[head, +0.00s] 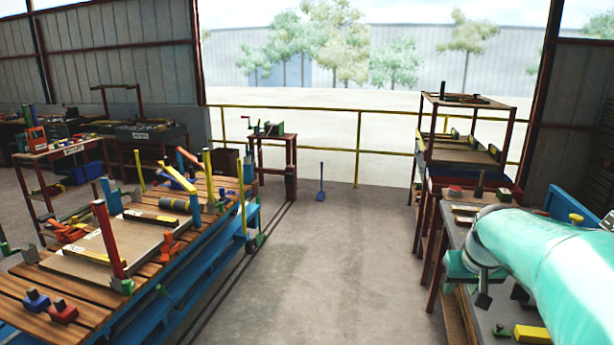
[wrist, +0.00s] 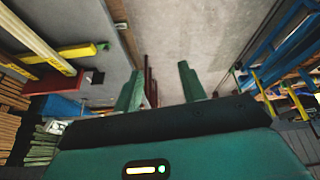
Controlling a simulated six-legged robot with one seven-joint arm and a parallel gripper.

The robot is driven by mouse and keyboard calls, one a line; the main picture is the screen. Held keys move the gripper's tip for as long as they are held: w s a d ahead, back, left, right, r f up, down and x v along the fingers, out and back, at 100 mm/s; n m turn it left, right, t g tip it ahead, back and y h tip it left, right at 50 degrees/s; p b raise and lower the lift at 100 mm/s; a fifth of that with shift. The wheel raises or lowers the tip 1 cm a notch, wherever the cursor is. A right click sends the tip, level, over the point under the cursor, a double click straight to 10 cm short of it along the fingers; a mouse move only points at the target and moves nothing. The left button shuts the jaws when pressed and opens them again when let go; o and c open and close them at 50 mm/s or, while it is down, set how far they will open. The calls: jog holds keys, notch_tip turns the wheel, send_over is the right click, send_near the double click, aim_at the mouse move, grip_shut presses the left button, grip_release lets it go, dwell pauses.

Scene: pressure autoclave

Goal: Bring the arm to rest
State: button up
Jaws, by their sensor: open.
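My gripper (wrist: 160,84) shows in the wrist view. Its two green fingers stand apart with nothing between them. Beyond them are bare floor and bench edges, and neither finger appears to touch anything. In the head view, a large teal rounded shape, which looks like my arm, reaches in from the right edge over the right workbench. I cannot make out the fingers clearly there.
A slatted wooden bench (head: 28,285) with a blue frame, clamps and bars stands at the left. A grey-topped workbench (head: 455,237) with small tools is at the right.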

jog(key=s+a+n+t+y, duration=0.1)
jog(key=s+a, duration=1.7)
jog(key=s, duration=0.4)
jog(key=shift+f+n, duration=0.2)
jog(key=shift+n, duration=0.2)
jog(key=shift+a, duration=0.1)
jog(key=shift+c, duration=0.5)
